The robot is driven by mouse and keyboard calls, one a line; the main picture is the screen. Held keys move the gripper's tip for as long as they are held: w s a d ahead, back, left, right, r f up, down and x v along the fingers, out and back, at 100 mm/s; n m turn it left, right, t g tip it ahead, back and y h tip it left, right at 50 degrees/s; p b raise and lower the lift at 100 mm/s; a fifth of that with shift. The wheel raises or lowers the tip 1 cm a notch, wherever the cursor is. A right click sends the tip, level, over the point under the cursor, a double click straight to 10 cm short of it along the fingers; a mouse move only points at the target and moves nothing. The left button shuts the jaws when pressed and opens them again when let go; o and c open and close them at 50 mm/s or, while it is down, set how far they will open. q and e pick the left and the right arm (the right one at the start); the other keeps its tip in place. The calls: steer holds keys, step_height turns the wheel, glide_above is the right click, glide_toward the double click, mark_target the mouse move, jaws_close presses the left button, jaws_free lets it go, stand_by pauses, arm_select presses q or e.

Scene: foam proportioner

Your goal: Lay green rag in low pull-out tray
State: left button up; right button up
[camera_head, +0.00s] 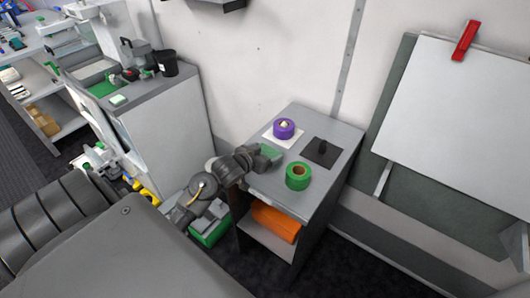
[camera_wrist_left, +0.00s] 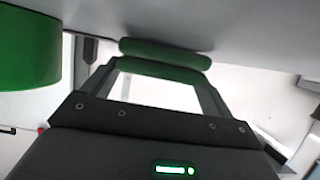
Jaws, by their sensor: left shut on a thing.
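My left gripper (camera_head: 262,157) is shut on the green rag (camera_head: 270,152) at the left edge of the small grey cabinet top (camera_head: 267,187). In the left wrist view, the rag (camera_wrist_left: 165,52) shows as a rounded green strip across the fingertips, close against the grey top. I cannot tell whether its weight rests on the top. A low grey shelf or tray (camera_head: 258,247) shows under the top, with an orange roll (camera_head: 275,222) in it. I cannot tell whether this is the pull-out tray. My right gripper is not in view.
A green tape roll (camera_head: 298,177) stands close to my left gripper, also in the left wrist view (camera_wrist_left: 28,45). A purple roll (camera_head: 284,129) and a black pad with a knob (camera_head: 321,152) are behind. A green crate (camera_head: 210,233) sits low beside the cabinet.

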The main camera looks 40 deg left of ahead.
arm_select(q)
steer(key=shift+f, duration=0.15)
steer(key=o, duration=0.9)
